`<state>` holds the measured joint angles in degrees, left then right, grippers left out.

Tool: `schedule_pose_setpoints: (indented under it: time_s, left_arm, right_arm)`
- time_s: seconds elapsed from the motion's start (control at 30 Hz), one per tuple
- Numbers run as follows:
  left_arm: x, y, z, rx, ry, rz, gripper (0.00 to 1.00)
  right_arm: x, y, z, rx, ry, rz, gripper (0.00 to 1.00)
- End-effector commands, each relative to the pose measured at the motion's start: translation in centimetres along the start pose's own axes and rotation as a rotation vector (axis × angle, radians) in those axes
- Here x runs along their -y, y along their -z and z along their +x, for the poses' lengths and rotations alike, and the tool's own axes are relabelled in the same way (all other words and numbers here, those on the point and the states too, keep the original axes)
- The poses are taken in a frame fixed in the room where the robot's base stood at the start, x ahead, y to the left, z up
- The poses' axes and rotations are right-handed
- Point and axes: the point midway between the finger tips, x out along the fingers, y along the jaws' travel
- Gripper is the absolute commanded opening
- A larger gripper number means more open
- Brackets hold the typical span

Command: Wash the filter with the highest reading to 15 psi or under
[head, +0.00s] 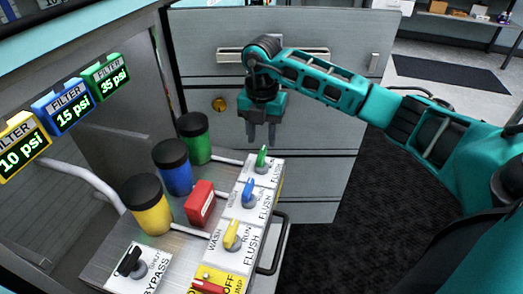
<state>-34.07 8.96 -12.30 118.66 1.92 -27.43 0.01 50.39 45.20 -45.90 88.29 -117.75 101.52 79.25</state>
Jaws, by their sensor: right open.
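Three filter displays hang at the left: yellow (22,145) reads 10 psi, blue (63,107) reads 15 psi, green (105,76) reads 35 psi. Below them stand the yellow filter (150,212), the blue filter (175,176) and the green filter (196,146), each with a black cap. The green knob (262,157), blue knob (248,193) and yellow knob (232,234) sit on white wash/run/flush plates. My right gripper (262,138) points down, open and empty, just above and behind the green knob, apart from it. My left gripper is out of view.
A red block (200,203) stands between the filters and knobs. A black bypass knob (131,263) and a red pump switch (208,287) are at the front. A grey drawer cabinet (315,110) stands behind my right gripper.

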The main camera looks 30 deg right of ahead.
Motion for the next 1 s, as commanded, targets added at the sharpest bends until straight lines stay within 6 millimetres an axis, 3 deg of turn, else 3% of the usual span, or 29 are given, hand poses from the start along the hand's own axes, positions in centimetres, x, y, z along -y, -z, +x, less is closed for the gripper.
schedule_pose_setpoints:
  time_s: [0.03, 0.23, 0.67, 1.0]
  left_arm:
    - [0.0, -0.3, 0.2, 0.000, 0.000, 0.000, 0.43]
    - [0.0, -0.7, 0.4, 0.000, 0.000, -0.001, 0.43]
    - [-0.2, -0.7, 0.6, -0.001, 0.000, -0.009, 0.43]
    - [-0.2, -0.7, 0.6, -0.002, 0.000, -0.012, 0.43]
  right_arm:
    - [0.0, 0.1, 1.3, -0.003, 0.002, -0.001, 0.43]
    - [0.0, 0.1, 4.0, -0.002, 0.000, -0.001, 0.43]
    - [-0.1, 0.1, 4.9, -0.001, -0.002, -0.002, 0.43]
    - [-0.1, 0.0, 4.9, -0.001, -0.002, -0.002, 0.11]
